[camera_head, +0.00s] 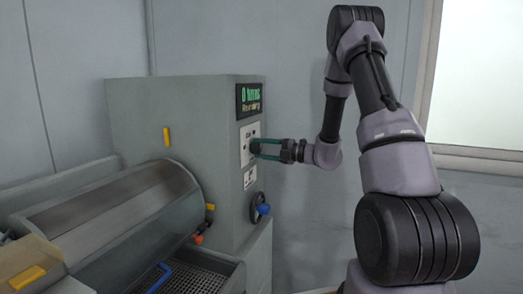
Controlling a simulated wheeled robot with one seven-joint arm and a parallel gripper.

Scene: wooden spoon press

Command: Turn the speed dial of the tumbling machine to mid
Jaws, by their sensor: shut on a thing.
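The tumbling machine (180,120) is a grey cabinet with a large horizontal drum (115,215) in front of it at the left. On its right face is a pale control panel (246,133) with small marks, below a dark display (250,99) with green and orange text. My gripper (256,148) reaches in from the right at this panel. Its fingers are shut on the speed dial, which they mostly hide. The dial's pointer and setting cannot be made out.
A handwheel with a blue knob (263,209) sits low on the same face. Yellow latches (167,137), a red-orange knob (198,239), a mesh tray (205,280) and a blue handle (160,275) are near the drum. A window (480,75) is at right.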

